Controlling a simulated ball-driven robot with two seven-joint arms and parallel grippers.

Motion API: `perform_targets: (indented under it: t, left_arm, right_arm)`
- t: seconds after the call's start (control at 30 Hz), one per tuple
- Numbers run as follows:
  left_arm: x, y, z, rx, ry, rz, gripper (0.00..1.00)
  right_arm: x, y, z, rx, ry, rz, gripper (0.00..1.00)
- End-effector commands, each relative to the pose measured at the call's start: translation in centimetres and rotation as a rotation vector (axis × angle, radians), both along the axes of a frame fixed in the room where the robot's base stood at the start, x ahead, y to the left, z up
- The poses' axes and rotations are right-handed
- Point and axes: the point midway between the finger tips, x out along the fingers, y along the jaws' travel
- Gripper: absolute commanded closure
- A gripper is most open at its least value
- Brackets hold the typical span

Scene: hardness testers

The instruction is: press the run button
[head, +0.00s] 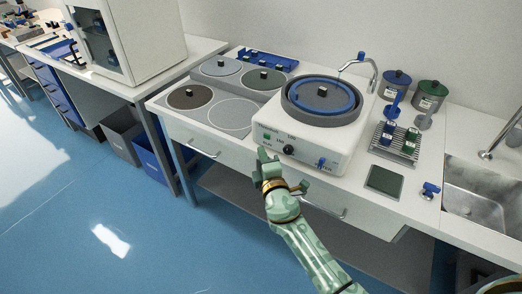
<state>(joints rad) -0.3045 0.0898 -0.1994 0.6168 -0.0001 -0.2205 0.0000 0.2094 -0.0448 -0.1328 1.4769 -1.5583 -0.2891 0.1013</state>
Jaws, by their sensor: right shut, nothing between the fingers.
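A white polishing machine (338,138) with a round grey and blue wheel (321,96) stands on the bench. Its front panel has a small green button (267,136) at the left, a black knob (289,150) in the middle and a blue part (322,162) at the right. The panel lettering is too small to read for certain. My right gripper (263,154) is shut and empty. Its fingertips appear just below the green button, in front of the panel's lower left; I cannot tell whether they touch the machine. My left gripper is not in view.
Left of the machine is a plate with several round discs (190,96), with a blue rack (268,60) behind. To the right are a metal rack (395,143) with small blocks, a dark square pad (384,181) and a sink (485,192). A curved tap (372,68) rises behind the wheel.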

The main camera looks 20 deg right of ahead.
Motion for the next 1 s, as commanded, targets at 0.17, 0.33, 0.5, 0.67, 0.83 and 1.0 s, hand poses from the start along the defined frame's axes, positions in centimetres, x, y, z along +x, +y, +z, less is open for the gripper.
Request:
perform_targets:
  t: [0.17,0.33,0.5,0.67,0.83,1.0]
  left_arm:
    - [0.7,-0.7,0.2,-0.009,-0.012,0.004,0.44]
    - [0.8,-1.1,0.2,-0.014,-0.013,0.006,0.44]
    - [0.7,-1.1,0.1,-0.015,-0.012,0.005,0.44]
    - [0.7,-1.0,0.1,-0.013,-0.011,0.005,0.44]
    - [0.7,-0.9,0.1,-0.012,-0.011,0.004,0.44]
    - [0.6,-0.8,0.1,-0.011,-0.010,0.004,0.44]
  right_arm:
    - [-2.8,0.4,0.0,-0.001,0.002,0.003,1.00]
    - [-5.6,0.7,-0.1,-0.001,0.003,0.002,1.00]
    - [-7.3,1.0,-0.2,0.000,0.003,0.003,1.00]
    - [-7.7,1.1,-0.1,0.000,0.002,0.003,1.00]
    - [-7.7,1.1,-0.1,0.000,0.002,0.003,1.00]
    - [-7.7,1.1,-0.1,0.000,0.002,0.003,1.00]
